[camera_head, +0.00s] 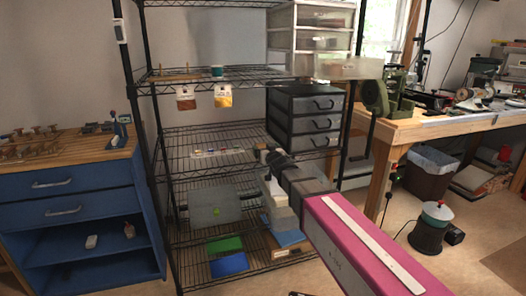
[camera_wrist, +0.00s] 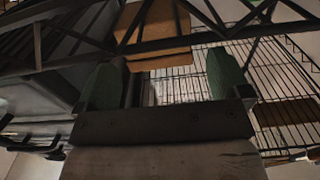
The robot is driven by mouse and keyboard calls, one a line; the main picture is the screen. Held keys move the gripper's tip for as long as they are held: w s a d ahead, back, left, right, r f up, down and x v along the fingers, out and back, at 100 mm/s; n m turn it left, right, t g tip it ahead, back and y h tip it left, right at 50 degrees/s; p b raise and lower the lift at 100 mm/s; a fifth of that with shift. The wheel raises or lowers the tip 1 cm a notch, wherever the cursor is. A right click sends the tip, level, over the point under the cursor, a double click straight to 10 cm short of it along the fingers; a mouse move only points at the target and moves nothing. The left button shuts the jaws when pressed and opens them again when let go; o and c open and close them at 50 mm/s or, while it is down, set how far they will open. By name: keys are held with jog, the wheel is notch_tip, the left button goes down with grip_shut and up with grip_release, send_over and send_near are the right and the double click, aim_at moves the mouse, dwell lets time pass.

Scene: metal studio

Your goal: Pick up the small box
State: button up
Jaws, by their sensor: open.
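My gripper (camera_head: 266,155) reaches to the front of the black wire shelf rack, just below and left of the dark drawer unit. In the wrist view its two green fingers (camera_wrist: 163,78) are apart, with nothing held between them. A flat brown box-like thing (camera_wrist: 158,42) shows beyond the fingers, behind a dark truss-like shelf edge; it is apart from them. I cannot tell whether it is the small box.
The dark drawer unit (camera_head: 305,117) stands close above my gripper; it also shows at left in the wrist view (camera_wrist: 45,95). A grey case (camera_head: 213,204) and green and blue pieces (camera_head: 228,262) sit on lower shelves. A blue cabinet (camera_head: 75,205) stands left, a workbench (camera_head: 425,125) right.

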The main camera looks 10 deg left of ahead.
aim_at(263, 145)
jog(key=x, duration=0.4)
jog(key=shift+w+a, duration=0.15)
jog(key=c, duration=1)
